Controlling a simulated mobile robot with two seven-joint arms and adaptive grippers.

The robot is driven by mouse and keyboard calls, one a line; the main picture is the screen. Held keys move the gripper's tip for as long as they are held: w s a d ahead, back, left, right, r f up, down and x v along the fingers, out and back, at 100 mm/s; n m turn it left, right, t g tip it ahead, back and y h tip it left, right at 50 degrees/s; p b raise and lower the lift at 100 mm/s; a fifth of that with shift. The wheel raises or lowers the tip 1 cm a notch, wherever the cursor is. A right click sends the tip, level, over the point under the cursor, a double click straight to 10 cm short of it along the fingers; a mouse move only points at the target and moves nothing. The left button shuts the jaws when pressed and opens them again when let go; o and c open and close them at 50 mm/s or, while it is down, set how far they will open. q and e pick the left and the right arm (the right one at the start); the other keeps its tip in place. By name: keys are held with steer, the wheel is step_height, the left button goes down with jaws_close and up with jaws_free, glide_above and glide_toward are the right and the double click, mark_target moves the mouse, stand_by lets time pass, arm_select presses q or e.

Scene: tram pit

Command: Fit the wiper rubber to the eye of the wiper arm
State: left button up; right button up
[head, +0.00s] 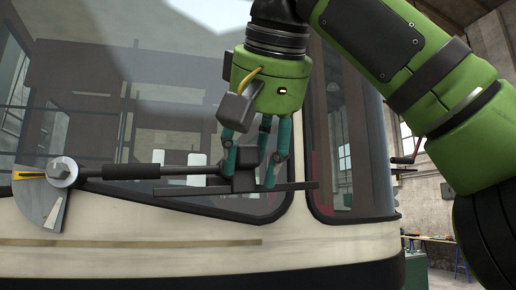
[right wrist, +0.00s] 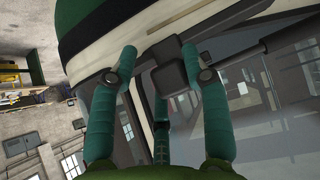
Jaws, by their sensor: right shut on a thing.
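The wiper rubber (head: 292,186), a thin dark strip with a dark block on its middle, lies almost level in front of the tram's windscreen. My right gripper (head: 250,174) points down, its teal fingers shut on the block. A dark block (right wrist: 170,72) also shows between the fingers (right wrist: 158,72) in the right wrist view. The wiper arm (head: 188,170) runs from its pivot at left to the gripper, just above the strip. Its eye end is beside the fingers and block, partly hidden; I cannot tell whether they touch. My left gripper is out of view.
The wiper pivot (head: 62,173) has a round plate with a yellow pointer (head: 30,175). The tram's windscreen (head: 170,100) and cream front panel (head: 130,228) stand close behind the gripper. A workbench (head: 440,238) is far off at right.

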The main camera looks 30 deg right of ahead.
steer(key=shift+w+d+r, duration=0.1)
steer(key=shift+w+d, duration=0.05)
steer(key=shift+w, duration=0.7)
steer(key=shift+w+d, duration=0.15)
steer(key=shift+w, duration=0.45)
steer(key=shift+w+d, duration=0.2)
steer(key=shift+w, duration=0.3)
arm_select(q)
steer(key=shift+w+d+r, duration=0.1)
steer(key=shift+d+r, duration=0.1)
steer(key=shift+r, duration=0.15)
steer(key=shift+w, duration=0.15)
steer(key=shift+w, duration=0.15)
arm_select(e)
steer(key=shift+w, duration=0.25)
